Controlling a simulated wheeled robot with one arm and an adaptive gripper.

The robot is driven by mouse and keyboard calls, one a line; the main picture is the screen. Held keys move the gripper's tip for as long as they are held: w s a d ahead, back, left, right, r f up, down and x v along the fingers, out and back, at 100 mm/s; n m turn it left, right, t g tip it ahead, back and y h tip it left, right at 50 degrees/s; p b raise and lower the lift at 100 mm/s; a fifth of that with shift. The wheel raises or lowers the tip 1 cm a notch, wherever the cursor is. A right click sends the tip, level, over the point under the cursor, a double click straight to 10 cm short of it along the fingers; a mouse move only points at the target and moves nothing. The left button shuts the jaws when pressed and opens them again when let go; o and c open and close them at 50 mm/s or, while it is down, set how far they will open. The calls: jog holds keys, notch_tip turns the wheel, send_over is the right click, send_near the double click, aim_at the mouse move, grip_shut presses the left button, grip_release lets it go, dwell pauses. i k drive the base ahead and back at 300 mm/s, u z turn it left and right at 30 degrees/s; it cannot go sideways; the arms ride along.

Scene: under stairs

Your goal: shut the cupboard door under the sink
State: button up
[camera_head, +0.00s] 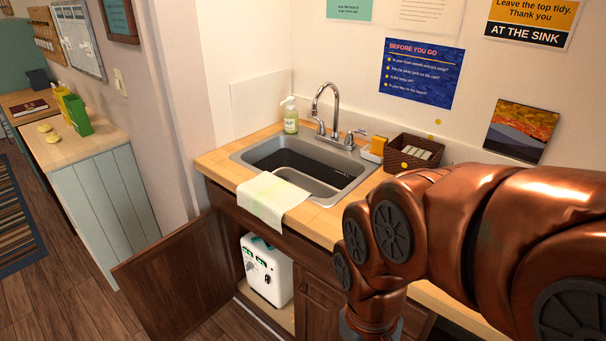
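The cupboard door (178,284) under the sink is dark brown wood. It stands wide open, swung out to the left of the opening. The sink (298,168) is a grey basin set in a wooden counter (213,163). Inside the open cupboard a white box-shaped appliance (266,270) stands on the cupboard floor. My copper-coloured arm covers the right of the view, in front of the counter and the cupboard to the right of the opening. My gripper is out of view, below the bottom edge or hidden by the arm.
A cloth (268,200) hangs over the counter's front edge above the opening. A soap bottle (290,116) and a brown basket (413,154) stand by the tap (325,105). A pale green side unit (105,215) stands at left. Wooden floor (55,305) is clear left of the door.

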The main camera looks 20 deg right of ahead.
aim_at(173, 285)
jog(key=u, duration=1.9)
jog(key=i, duration=3.85)
jog(key=z, duration=3.55)
jog(key=i, duration=0.2)
jog(key=z, duration=0.35)
